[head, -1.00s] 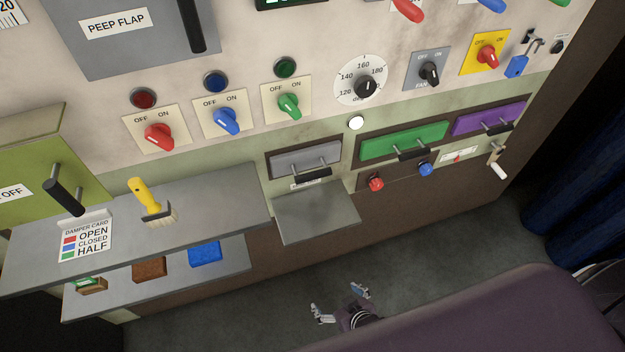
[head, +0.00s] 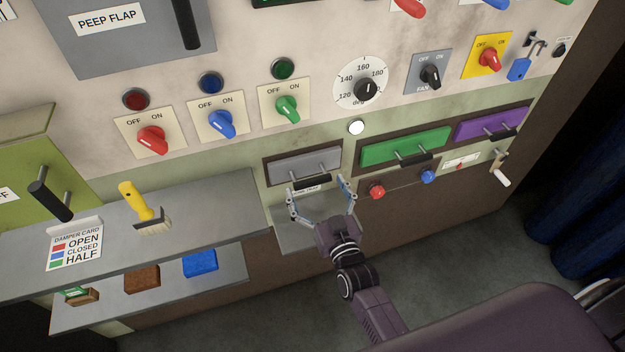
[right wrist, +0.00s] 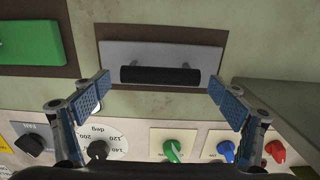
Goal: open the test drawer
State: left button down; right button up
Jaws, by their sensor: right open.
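A grey drawer front (head: 290,168) with a black bar handle (head: 309,179) is closed in the panel, above a small grey ledge. I take it for the test drawer; its small label cannot be read. My right gripper (head: 318,190) is open and empty in front of this drawer. In the right wrist view, which is upside down, the grey drawer front (right wrist: 120,52) and its handle (right wrist: 160,75) lie ahead, with the open fingers (right wrist: 160,96) to either side and no visible contact. My left gripper is not in view.
A green drawer (head: 385,151) and a purple drawer (head: 480,128) are to the right. Red (head: 376,191) and blue (head: 428,177) knobs sit below the green one. A grey shelf (head: 200,222) with a yellow-handled brush (head: 142,208) juts out at left. Switches line the panel above.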

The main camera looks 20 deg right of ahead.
jog(key=shift+w, duration=1.2)
jog(key=c, duration=1.7)
jog(key=shift+s+p, duration=0.35)
jog(key=shift+s, duration=0.2)
jog(key=s+p, duration=0.5)
jog(key=s, duration=1.3)
jog(key=shift+d, duration=0.3)
